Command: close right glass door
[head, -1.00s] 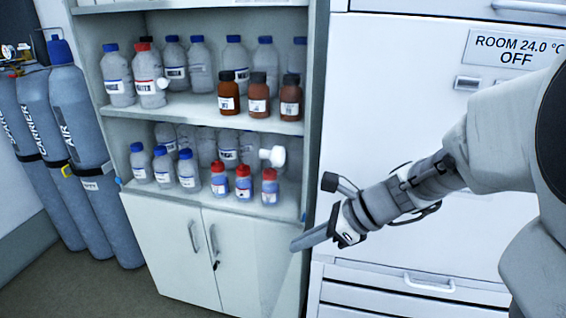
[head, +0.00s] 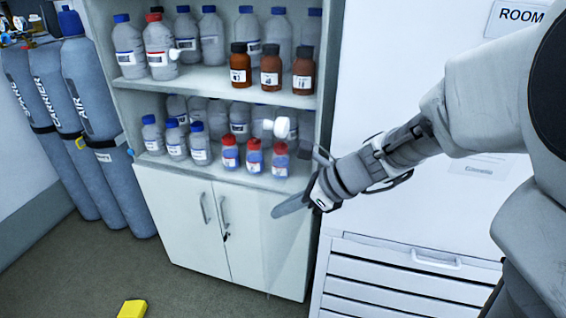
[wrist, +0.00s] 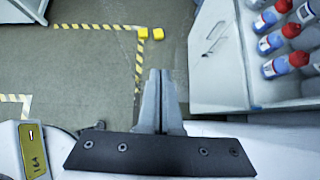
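The open-shelved cabinet (head: 323,60) holds bottles on two shelves. Two white round knobs appear before the bottles: a left knob (head: 190,44) at the upper shelf and a right knob (head: 281,127) at the lower shelf. My gripper (head: 275,213) is in front of the right lower cupboard door, below and close to the right knob in the picture. In the wrist view my gripper (wrist: 160,75) has its fingers together with nothing between them. Contact with any glass cannot be told.
Grey gas cylinders (head: 92,110) stand left of the cabinet. A white unit with drawers (head: 400,275) stands on the right. A yellow block (head: 132,308) lies on the floor. Striped floor tape (wrist: 139,65) shows in the wrist view. Floor before the cupboard looks clear.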

